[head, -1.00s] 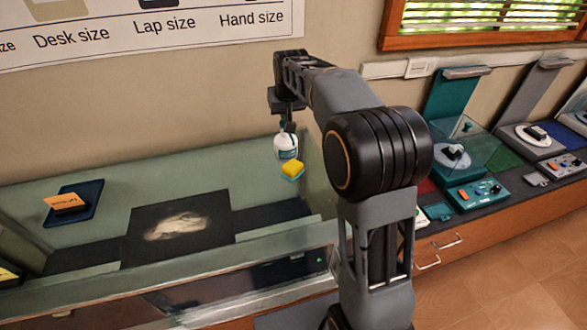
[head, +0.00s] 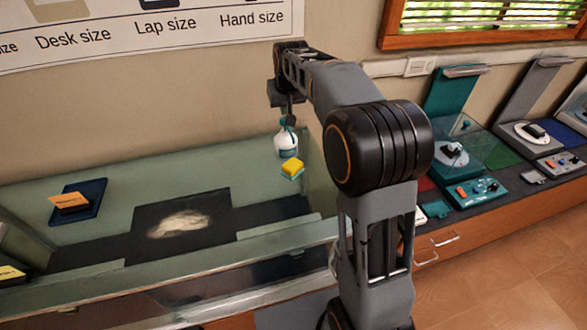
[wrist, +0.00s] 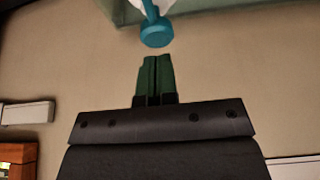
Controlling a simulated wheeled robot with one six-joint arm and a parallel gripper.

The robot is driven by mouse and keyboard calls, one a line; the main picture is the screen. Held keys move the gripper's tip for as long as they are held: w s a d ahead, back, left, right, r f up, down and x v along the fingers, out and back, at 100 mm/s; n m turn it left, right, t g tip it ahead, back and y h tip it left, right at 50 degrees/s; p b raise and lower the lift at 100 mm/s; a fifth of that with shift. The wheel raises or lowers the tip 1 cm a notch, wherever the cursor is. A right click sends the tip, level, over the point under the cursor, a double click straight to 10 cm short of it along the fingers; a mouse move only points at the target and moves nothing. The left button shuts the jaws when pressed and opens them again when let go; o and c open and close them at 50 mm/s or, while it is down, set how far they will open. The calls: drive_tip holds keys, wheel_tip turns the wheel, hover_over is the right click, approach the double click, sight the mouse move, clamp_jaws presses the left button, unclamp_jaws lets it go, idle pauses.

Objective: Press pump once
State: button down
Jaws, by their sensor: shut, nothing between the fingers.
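The pump bottle (head: 286,145) is white with a teal pump top and stands on the green-grey counter near its right end. In the wrist view the teal pump head (wrist: 156,33) shows at the top, with a bit of the white body above it. My gripper (head: 289,114) is above the bottle in the head view, close to the pump top. In the wrist view its fingers (wrist: 154,60) are shut together and empty, with the tips just short of the pump head. I cannot tell whether they touch it.
A yellow and blue sponge (head: 292,168) lies in front of the bottle. A dark panel with a pale smear (head: 182,224) is left of it. A blue tray (head: 92,188) with an orange card stands further left. Several exhibits (head: 478,190) line the right counter.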

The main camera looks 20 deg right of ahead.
wheel_tip(320, 180, up, 2)
drive_tip(key=shift+r+p, duration=0.1)
drive_tip(key=shift+p, duration=0.65)
drive_tip(key=shift+r, duration=1.85)
drive_tip(key=shift+w, duration=0.1)
drive_tip(key=f, duration=0.1)
drive_tip(key=s+f, duration=0.1)
drive_tip(key=f, duration=0.1)
drive_tip(key=shift+s+f+g, duration=0.3)
drive_tip(key=s+f, duration=0.2)
drive_tip(key=shift+s, duration=0.4)
drive_tip(key=s+f+b, duration=0.2)
drive_tip(key=s+f, duration=0.1)
drive_tip(key=s, duration=0.9)
drive_tip(key=s+f+b, duration=0.2)
drive_tip(key=s+f, duration=0.1)
drive_tip(key=s, duration=1)
drive_tip(key=shift+s+f+t, duration=0.15)
drive_tip(key=shift+f+t, duration=0.25)
